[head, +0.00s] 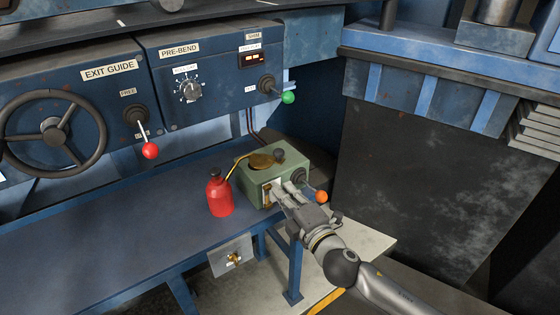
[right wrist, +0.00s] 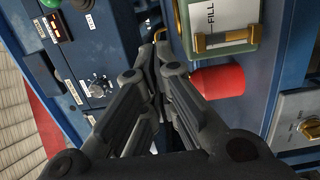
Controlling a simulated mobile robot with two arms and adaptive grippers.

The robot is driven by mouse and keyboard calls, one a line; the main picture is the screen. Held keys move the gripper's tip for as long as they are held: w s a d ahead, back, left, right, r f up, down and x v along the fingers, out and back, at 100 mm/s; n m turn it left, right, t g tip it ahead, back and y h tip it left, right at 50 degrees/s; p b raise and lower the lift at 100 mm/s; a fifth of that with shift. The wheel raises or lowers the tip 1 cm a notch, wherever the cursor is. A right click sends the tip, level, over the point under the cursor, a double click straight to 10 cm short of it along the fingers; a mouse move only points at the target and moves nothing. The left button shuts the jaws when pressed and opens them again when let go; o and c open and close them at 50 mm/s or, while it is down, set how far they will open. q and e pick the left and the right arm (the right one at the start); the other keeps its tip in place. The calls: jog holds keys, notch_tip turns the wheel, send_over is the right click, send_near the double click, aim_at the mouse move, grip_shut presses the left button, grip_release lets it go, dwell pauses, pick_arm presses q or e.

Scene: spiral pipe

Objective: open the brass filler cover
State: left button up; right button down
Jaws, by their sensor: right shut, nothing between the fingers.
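The brass filler cover (head: 262,160) is a round brass disc on top of a green box (head: 252,187), and it looks closed. My right gripper (head: 279,190) is in front of the box's front face, below the cover, and looks shut and empty. In the right wrist view its fingers (right wrist: 155,50) meet at the tips, beside the box's front with its FILL label (right wrist: 211,18) and brass-ended gauge (right wrist: 226,40). I cannot make out the cover in the wrist view. My left gripper is not in view.
A red oil can (head: 219,195) with a thin brass spout stands left of the green box on the blue bench (head: 120,225). An orange-knobbed lever (head: 321,197) is at the box's right. Control panels with a handwheel (head: 55,132) and a red-knobbed lever (head: 149,150) are behind.

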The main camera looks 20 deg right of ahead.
aim_at(275, 174)
jog(key=w+p, duration=0.2)
jog(key=w, duration=0.8)
jog(key=shift+w+d+p, duration=0.15)
jog(key=shift+w+p, duration=0.2)
jog(key=shift+w+d, duration=0.3)
jog(key=shift+w, duration=0.05)
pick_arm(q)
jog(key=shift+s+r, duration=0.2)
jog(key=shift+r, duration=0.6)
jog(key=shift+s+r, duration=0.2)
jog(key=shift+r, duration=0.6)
